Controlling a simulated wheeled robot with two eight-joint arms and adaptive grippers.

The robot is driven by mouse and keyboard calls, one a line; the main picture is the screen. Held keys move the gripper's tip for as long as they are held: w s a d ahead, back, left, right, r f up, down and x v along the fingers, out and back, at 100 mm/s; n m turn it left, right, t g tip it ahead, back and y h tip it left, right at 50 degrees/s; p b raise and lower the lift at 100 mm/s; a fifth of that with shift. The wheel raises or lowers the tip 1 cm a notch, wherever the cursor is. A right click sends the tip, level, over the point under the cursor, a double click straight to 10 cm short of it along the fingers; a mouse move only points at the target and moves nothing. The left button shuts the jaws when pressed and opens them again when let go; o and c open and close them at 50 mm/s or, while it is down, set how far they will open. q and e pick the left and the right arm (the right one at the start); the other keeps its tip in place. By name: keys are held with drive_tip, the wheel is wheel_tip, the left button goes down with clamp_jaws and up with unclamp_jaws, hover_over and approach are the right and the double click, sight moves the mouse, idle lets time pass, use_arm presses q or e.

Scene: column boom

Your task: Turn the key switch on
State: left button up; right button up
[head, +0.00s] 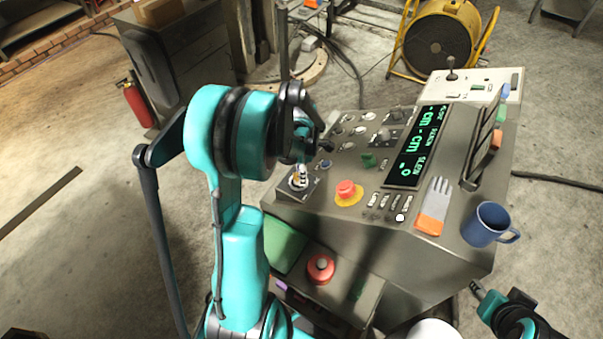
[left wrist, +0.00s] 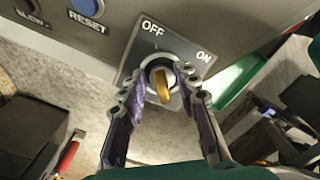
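The key switch shows in the left wrist view as a round silver collar with a gold key (left wrist: 162,88) on a grey plate marked OFF and ON. The key stands nearly upright in that picture, roughly in line with the OFF side. My left gripper (left wrist: 160,94) is open, with one finger on each side of the key and gaps between. In the head view the key switch (head: 299,181) sits at the console's near left corner, just below my left gripper (head: 305,145). My right gripper (head: 487,297) is at the lower right, away from the switch; its finger opening is unclear.
The sloped console (head: 330,215) carries a red emergency button (head: 346,188), a green display (head: 414,150), a glove (head: 434,205) and a blue mug (head: 488,224). A blue RESET button (left wrist: 88,6) is near the switch.

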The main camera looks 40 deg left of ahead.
use_arm(q)
clamp_jaws()
drive_tip(key=shift+m, duration=0.3)
drive_tip(key=m, duration=0.1)
drive_tip(key=m+b, duration=0.1)
drive_tip(key=shift+s+d+m, duration=0.15)
drive_tip(key=shift+m, duration=0.25)
drive_tip(key=m+b, duration=0.1)
drive_tip(key=m, duration=0.3)
drive_tip(key=shift+s, duration=0.2)
drive_tip(key=m, duration=0.3)
drive_tip(key=m+b, duration=0.1)
drive_tip(key=shift+s+m, duration=0.25)
drive_tip(key=shift+m, duration=0.15)
drive_tip(key=shift+s+m+b, duration=0.25)
drive_tip(key=shift+m+b, duration=0.05)
drive_tip(key=shift+m, duration=1.5)
